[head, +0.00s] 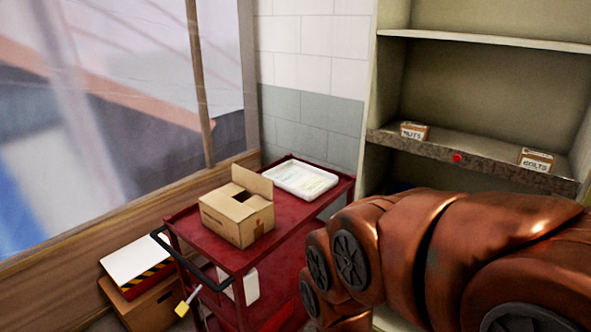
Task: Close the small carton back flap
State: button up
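A small brown cardboard carton (228,222) sits on the top of a red cart (190,232). One flap (253,181) stands up at the carton's far right edge. The rest of the top looks mostly covered, with a dark gap in front of the raised flap. My copper-coloured arm fills the lower right of the head view. My gripper is not in view, so its state and distance from the carton do not show.
A white tray (300,179) lies on the cart behind the carton. A black handle and a yellow padlock (186,304) are at the cart's left. A shelf unit (480,40) at right holds small boxes labelled nuts (414,131) and bolts (536,160). A window is at left.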

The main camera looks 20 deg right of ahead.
aim_at(262, 186)
jog(key=z, duration=0.15)
jog(key=i, duration=1.3)
jog(key=u, duration=0.75)
